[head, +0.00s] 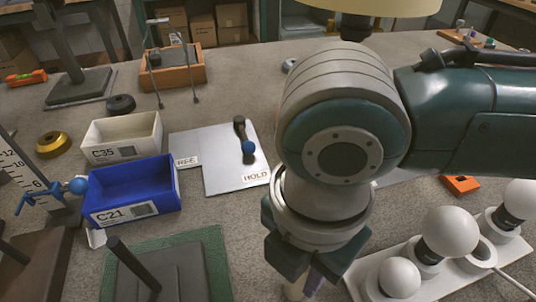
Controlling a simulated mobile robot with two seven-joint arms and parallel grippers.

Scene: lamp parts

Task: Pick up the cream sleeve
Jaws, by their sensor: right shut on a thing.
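My right gripper (306,282) comes down at the lower middle of the head view, right of the green mat. It is shut on a small cream piece (294,290), which looks like the cream sleeve. Only a little of it shows below the gripper; the gripper body and the picture's lower edge hide the rest, so I cannot tell whether it touches the table. My left gripper is not in view.
Right of the gripper stands a white board (448,270) with several round bulbs. A green mat (212,262) with a dark post is to the left. A blue bin (133,187), a white bin (122,135) and the HOLD plate (236,180) lie farther back.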

